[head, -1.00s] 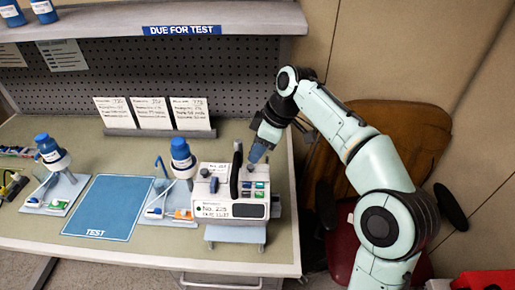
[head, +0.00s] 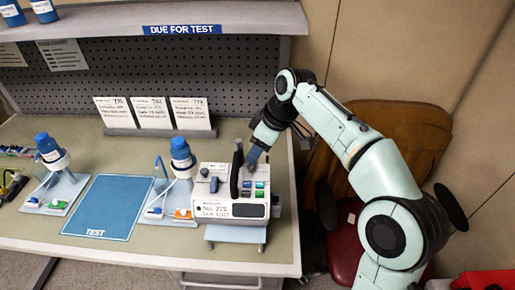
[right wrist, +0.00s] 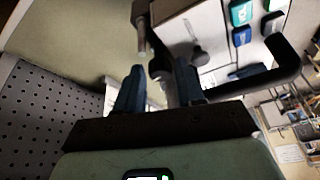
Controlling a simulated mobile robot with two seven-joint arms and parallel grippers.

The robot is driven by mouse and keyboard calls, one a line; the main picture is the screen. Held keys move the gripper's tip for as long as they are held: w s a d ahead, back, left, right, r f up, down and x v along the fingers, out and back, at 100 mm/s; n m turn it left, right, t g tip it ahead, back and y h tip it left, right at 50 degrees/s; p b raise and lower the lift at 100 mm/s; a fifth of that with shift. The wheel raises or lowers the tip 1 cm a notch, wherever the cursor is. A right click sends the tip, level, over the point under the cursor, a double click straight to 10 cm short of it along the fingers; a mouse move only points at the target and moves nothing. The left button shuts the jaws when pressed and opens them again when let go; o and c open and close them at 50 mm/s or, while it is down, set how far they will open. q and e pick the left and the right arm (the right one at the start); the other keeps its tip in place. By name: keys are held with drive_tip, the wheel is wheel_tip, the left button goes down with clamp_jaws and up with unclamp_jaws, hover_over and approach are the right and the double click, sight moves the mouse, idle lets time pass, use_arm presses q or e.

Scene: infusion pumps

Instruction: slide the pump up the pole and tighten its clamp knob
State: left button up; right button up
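The pump (head: 230,208) is a white box with a handwritten label, coloured buttons and a dark upright handle (head: 236,172). It stands at the bench's right front on a small grey stand (head: 234,235). My right gripper (head: 254,160) is just behind the pump's upper right side, pointing down. In the right wrist view its two blue fingers (right wrist: 158,84) are apart. A dark knob-like part (right wrist: 160,66) shows just beyond the gap; I cannot tell whether they touch it. A short metal rod (right wrist: 141,32) is beside it. No clear pole shows. My left gripper is out of view.
A blue TEST mat (head: 110,207) lies left of the pump, with blue-capped bottle stands (head: 181,155) (head: 50,150) on either side. Cards (head: 150,113) stand behind, before a pegboard. A brown chair (head: 400,135) is right of the bench.

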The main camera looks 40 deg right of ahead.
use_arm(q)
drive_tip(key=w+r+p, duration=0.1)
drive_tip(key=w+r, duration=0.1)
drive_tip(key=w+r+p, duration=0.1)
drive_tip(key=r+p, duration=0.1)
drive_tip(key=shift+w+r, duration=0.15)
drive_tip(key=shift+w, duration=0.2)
use_arm(e)
drive_tip(key=v, duration=1.3)
drive_tip(key=shift+r, duration=0.15)
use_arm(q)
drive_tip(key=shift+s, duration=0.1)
use_arm(e)
drive_tip(key=shift+s, duration=0.15)
